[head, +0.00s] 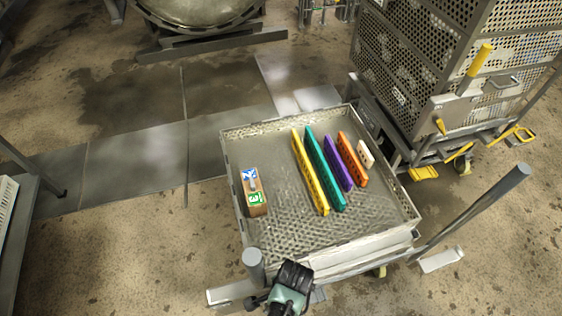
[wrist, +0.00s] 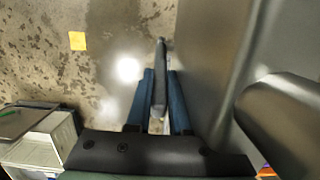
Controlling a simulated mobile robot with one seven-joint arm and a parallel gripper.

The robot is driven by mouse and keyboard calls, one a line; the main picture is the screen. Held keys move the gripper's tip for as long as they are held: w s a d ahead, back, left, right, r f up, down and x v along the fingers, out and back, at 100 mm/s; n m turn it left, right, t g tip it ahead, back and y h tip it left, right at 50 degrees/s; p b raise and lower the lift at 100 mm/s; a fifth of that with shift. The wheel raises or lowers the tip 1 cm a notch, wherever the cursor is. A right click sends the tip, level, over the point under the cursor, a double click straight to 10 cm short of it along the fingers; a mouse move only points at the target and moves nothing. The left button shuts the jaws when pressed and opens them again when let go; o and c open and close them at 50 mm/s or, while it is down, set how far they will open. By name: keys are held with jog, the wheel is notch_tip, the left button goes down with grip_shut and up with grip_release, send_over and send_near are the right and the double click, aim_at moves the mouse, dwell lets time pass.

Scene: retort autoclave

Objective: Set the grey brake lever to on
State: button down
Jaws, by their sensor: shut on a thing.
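The grey brake lever (wrist: 160,55) is a slim dark-grey bar in the wrist view, standing between the two blue fingers of my gripper (wrist: 159,78). The fingers are shut on it, one on each side, and its end reaches past the fingertips. In the head view my gripper (head: 295,273) is at the near edge of the trolley (head: 345,238), just right of a short grey post. There my gripper hides the lever and its fingertips cannot be made out. No on or off marking for the lever is readable.
The trolley tray holds a labelled brown box (head: 255,197) and several coloured slats (head: 310,172). Grey posts (head: 253,265) rise at its near corners; a thick grey cylinder (wrist: 290,120) is close right of my fingers. A perforated cage cart (head: 430,65) stands behind right. Floor left is open.

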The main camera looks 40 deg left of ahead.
jog(key=c, duration=0.8)
grip_release()
notch_tip(320, 180, up, 13)
jog(key=w+d, duration=0.1)
jog(key=shift+w+p, duration=0.2)
jog(key=shift+p, duration=0.1)
jog(key=shift+c, duration=0.2)
